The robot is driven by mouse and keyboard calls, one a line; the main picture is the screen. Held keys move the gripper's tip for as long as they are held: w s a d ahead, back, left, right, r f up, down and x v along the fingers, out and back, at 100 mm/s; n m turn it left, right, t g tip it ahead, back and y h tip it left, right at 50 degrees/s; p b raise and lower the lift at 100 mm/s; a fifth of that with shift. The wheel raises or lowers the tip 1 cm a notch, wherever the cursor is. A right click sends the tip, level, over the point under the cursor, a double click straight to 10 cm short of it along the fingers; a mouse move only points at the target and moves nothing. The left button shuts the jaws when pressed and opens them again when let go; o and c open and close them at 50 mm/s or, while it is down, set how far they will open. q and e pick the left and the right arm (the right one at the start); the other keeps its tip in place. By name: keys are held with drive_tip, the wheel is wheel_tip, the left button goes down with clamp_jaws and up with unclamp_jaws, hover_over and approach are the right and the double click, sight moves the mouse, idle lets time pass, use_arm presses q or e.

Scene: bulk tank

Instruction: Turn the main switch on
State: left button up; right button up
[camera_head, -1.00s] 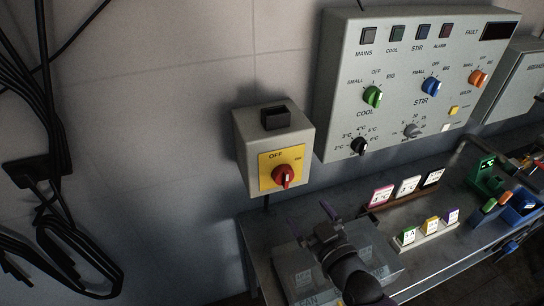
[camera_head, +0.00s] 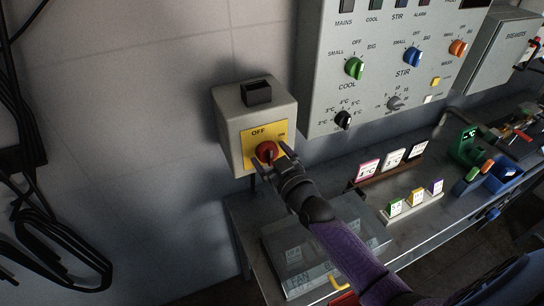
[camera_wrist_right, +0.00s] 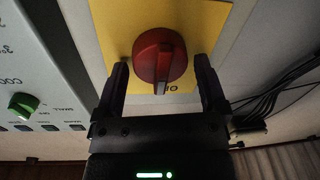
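The main switch is a grey box on the wall (camera_head: 229,134) with a yellow plate (camera_head: 252,136) marked OFF and ON and a red rotary knob (camera_head: 265,150). My right gripper (camera_head: 270,158) is at the knob, its fingers spread on either side. In the right wrist view the red knob (camera_wrist_right: 158,56) sits between the two open fingers (camera_wrist_right: 163,64), with visible gaps on both sides. A white mark shows at the knob's lower edge there, beside partly hidden lettering. My left gripper is not in view.
A grey control panel (camera_head: 325,95) with several coloured knobs hangs right of the switch. Below, a metal bench (camera_head: 240,215) carries small label cards and a green device (camera_head: 465,145). Black cables (camera_head: 45,235) hang on the left wall.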

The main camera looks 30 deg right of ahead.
drive_tip(key=c, duration=1)
drive_tip(key=shift+o, duration=0.2)
